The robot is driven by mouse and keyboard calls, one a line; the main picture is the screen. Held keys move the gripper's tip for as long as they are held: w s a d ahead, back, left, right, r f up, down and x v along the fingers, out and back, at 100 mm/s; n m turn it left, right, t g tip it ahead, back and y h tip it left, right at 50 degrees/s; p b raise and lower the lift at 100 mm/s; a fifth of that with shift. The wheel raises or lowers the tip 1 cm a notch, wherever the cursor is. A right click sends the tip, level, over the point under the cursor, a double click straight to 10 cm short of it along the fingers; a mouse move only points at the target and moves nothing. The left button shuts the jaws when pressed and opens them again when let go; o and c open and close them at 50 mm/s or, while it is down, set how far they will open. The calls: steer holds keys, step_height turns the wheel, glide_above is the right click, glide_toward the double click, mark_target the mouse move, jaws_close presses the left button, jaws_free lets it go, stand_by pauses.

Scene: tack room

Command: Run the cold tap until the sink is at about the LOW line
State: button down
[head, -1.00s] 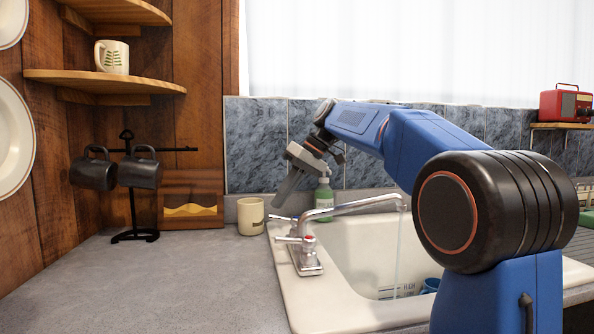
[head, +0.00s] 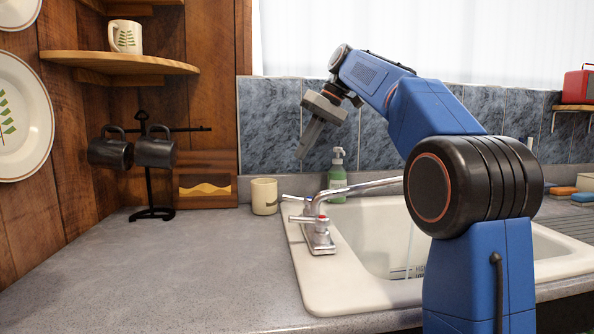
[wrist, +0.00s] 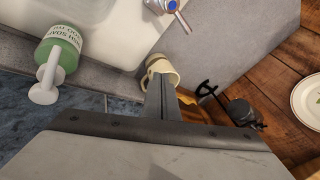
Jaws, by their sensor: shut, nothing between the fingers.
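The white sink (head: 345,290) has a chrome tap (head: 318,238) on its left rim. One handle with a red mark (head: 322,221) is nearer me. The other handle (head: 297,197) is farther back; a blue-capped handle (wrist: 172,6) shows at the top of the wrist view. The spout's end is hidden behind my arm, and a faint thin stream (head: 408,255) seems to show below it. Level marks (head: 418,271) on the basin wall are partly hidden; the water level cannot be read. My gripper (head: 301,156) is shut and empty, above and behind the tap.
A green soap bottle (head: 337,178) stands behind the tap, and a cream mug (head: 264,196) to its left. A mug stand (head: 151,190) with dark mugs is farther left. The grey counter (head: 180,270) in front is clear. A tiled wall (head: 265,130) is behind.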

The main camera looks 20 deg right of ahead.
steer(key=s+a+r+m+t+h, duration=0.2)
steer(key=s+a+m+h, duration=0.35)
steer(key=m+h, duration=0.2)
step_height(320, 180, down, 10)
steer(key=s, duration=0.1)
steer(key=shift+f+m+y, duration=0.2)
steer(key=shift+m+y, duration=0.15)
steer(key=shift+y, duration=0.1)
steer(key=shift+s, duration=0.1)
stand_by(0.4)
steer(key=shift+s+a+n, duration=0.15)
steer(key=shift+s+n, duration=0.35)
steer(key=shift+s+a+f, duration=0.1)
steer(key=shift+s+f, duration=0.05)
steer(key=shift+s, duration=0.15)
